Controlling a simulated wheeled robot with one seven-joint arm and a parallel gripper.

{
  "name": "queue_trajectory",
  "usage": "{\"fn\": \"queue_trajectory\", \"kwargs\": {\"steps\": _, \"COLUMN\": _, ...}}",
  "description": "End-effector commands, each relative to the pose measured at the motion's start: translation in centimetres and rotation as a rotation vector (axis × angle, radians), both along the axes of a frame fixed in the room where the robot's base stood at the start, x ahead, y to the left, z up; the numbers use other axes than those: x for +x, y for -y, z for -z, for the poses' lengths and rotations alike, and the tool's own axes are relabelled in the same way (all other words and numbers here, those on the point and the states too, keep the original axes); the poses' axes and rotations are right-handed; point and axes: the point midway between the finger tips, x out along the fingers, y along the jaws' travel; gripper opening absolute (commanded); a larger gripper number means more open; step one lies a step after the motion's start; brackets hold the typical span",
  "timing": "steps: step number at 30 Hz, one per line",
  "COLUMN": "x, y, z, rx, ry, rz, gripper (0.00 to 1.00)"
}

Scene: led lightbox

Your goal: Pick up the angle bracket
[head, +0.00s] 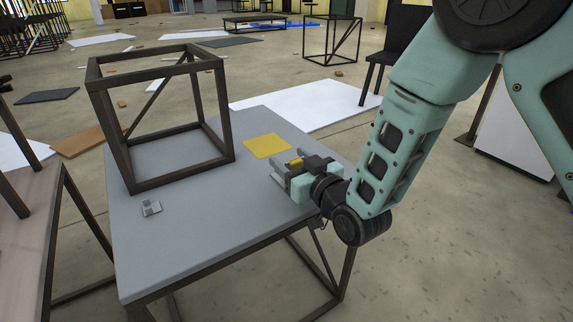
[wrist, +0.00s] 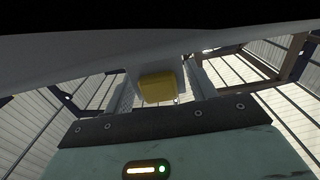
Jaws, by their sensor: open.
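A small light grey piece, which looks like the angle bracket (head: 151,208), lies on the grey table (head: 200,240) near its left edge, in front of the dark frame. My gripper (head: 281,173) is low over the right part of the table, well to the right of the bracket, its fingers pointing left. In the wrist view my gripper (wrist: 160,82) has its fingers apart, with a yellow block (wrist: 157,87) showing between them. A yellow piece (head: 295,163) also shows at the gripper in the head view; I cannot tell whether it touches the fingers. The bracket is not seen in the wrist view.
A dark open cube frame (head: 122,120) stands on the table's back left, close behind the bracket. A flat yellow square (head: 267,146) lies behind my gripper. The table front between bracket and gripper is clear. A black chair (head: 400,50) stands beyond.

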Motion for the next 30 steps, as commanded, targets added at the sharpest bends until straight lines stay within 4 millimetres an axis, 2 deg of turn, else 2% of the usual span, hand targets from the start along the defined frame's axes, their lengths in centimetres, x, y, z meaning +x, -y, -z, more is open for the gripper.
{"fn": "queue_trajectory", "kwargs": {"steps": 5, "x": 0.0, "y": 0.0, "z": 0.0, "rx": 0.0, "ry": 0.0, "rz": 0.0, "gripper": 0.56}}
{"fn": "queue_trajectory", "kwargs": {"steps": 6, "x": 0.0, "y": 0.0, "z": 0.0, "rx": 0.0, "ry": 0.0, "rz": 0.0, "gripper": 0.51}}
{"fn": "queue_trajectory", "kwargs": {"steps": 9, "x": 0.0, "y": 0.0, "z": 0.0, "rx": 0.0, "ry": 0.0, "rz": 0.0, "gripper": 0.23}}
{"fn": "queue_trajectory", "kwargs": {"steps": 10, "x": 0.0, "y": 0.0, "z": 0.0, "rx": 0.0, "ry": 0.0, "rz": 0.0, "gripper": 0.18}}
{"fn": "queue_trajectory", "kwargs": {"steps": 17, "x": 0.0, "y": 0.0, "z": -0.1, "rx": 0.001, "ry": 0.001, "rz": 0.0, "gripper": 0.18}}
{"fn": "queue_trajectory", "kwargs": {"steps": 20, "x": 0.0, "y": 0.0, "z": -0.7, "rx": 0.002, "ry": 0.002, "rz": 0.0, "gripper": 0.18}}
{"fn": "queue_trajectory", "kwargs": {"steps": 30, "x": 0.0, "y": 0.0, "z": -7.1, "rx": 0.002, "ry": 0.003, "rz": 0.0, "gripper": 0.18}}
